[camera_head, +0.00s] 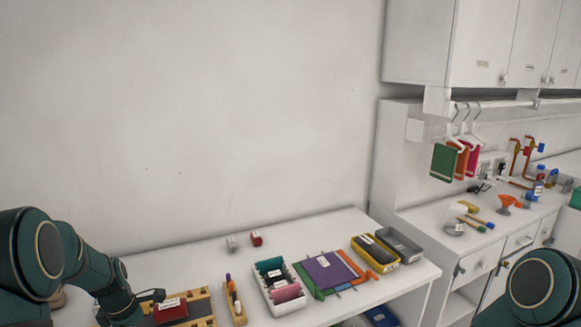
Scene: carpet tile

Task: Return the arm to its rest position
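My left arm (85,270) comes in from the left edge and bends down over the table's front left. Its lower end reaches the bottom of the picture beside a dark red block, and its gripper does not show. A small dark part juts out near that lower end. My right arm (533,284) shows only as a rounded teal joint in the lower right corner. Its gripper is out of view.
The white table (210,255) holds a red labelled block (171,309) on a wooden rack, a pen holder (235,303), a white divided tray (279,290), a purple folder (329,272), and yellow (376,252) and grey bins (402,246). A counter (480,228) with tools stands right.

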